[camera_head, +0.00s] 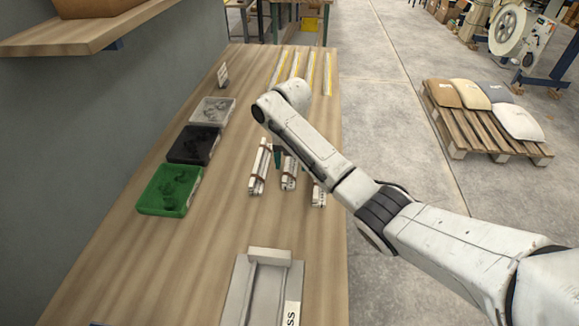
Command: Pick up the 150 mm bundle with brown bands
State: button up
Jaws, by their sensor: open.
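Three pale bundles of strips lie side by side on the wooden bench, below the end of my arm. The left bundle (258,172) shows whole and seems to have brownish bands. The middle bundle (289,180) also shows a brownish band, but its far part is hidden by my arm. The right bundle (319,196) shows only its near end. Length and band colours are too small to tell surely. My gripper (287,156) is open, mostly hidden behind my arm, with dark green fingers low around or just above the middle bundle; I cannot tell if they touch it.
Green (168,190), black (193,145) and grey (212,111) bins line the bench's left side. A grey metal fixture (268,285) stands at the near end. Long yellow-and-white strips (294,68) lie at the far end. Bare bench lies left of the bundles.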

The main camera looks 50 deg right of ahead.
jog(key=shift+f, duration=0.3)
jog(key=shift+c, duration=0.3)
jog(key=c, duration=1.1)
jog(key=shift+r, duration=0.1)
jog(key=shift+c, duration=0.2)
